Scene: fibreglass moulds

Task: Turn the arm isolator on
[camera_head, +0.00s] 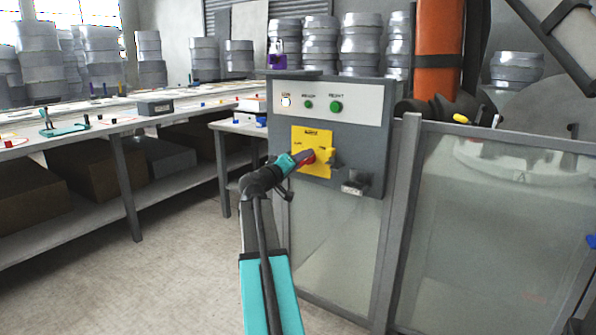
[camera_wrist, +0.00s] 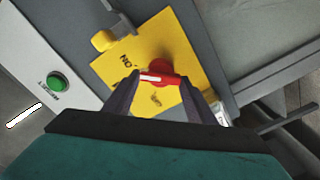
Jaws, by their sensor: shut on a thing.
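The arm isolator is a red rotary handle on a yellow plate (camera_head: 327,137) fixed to the grey control panel. In the wrist view the red handle (camera_wrist: 163,78) lies between the two dark fingers of my gripper (camera_wrist: 160,88), which are shut on it. The yellow plate (camera_wrist: 150,45) shows the word "ON" near the handle; other markings are too small to read. In the head view my gripper (camera_head: 305,158) reaches the handle from the left and hides part of it.
The grey panel (camera_head: 375,165) carries a white lamp (camera_head: 286,101) and two green buttons (camera_head: 336,107) above the plate. A clear-panelled guard (camera_head: 470,200) stands to the right. Long workbenches (camera_head: 70,143) with parts stand at left. The floor (camera_head: 170,260) at left is clear.

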